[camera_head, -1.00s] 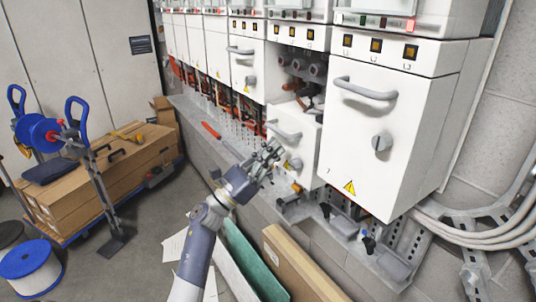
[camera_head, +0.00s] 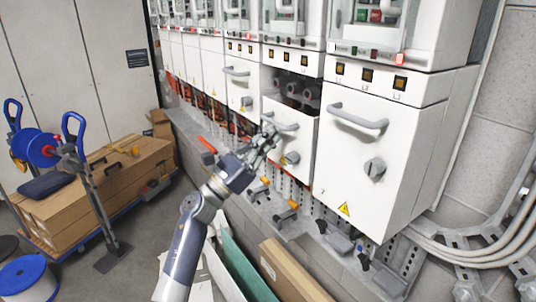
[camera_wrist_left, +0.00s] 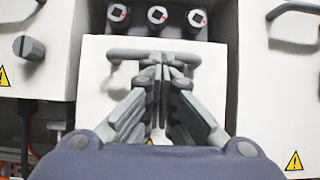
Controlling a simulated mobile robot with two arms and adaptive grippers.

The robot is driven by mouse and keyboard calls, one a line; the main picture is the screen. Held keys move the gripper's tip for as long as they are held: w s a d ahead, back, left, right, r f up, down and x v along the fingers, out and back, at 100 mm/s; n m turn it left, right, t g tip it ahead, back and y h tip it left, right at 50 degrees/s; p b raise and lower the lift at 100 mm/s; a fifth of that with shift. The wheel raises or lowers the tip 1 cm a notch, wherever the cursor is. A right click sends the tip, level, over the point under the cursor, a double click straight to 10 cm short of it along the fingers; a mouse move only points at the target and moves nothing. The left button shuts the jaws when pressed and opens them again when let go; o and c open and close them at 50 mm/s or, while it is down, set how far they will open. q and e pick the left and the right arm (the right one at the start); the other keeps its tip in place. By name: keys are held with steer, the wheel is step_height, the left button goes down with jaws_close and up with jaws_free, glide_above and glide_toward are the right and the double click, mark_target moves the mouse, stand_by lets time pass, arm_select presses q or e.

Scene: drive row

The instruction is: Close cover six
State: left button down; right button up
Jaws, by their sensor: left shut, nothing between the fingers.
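Cover six, which I take to be the white front panel (camera_head: 304,142) second from the right, stands partly open. A dark gap above it shows three round grey sockets (camera_head: 292,88). Its grey bar handle (camera_head: 281,124) is near its top edge, with a grey knob lower down. In the left wrist view the cover (camera_wrist_left: 215,75) fills the middle. My left gripper (camera_head: 270,136) is shut and empty, its fingertips at the handle bar; I cannot tell if they touch. The wrist view shows the shut fingers (camera_wrist_left: 160,68) overlapping the bar's middle. My right gripper is not in view.
A closed white cover (camera_head: 375,150) stands to the right and another (camera_head: 238,85) to the left, each with handle and knob. A ledge (camera_head: 265,205) with orange-handled parts runs below. Boards (camera_head: 290,270) lean there. A boxed cart (camera_head: 100,190) stands left on open floor.

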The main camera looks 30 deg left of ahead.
arm_select(q)
step_height(320, 180, up, 8)
steer(key=p, duration=0.2)
stand_by(0.3)
steer(key=w+f+b+v, duration=0.1)
steer(key=f+b+v, duration=0.1)
steer(key=b+v, duration=0.8)
steer(key=v, duration=0.2)
steer(key=shift+f, duration=0.35)
steer(key=shift+f, duration=0.1)
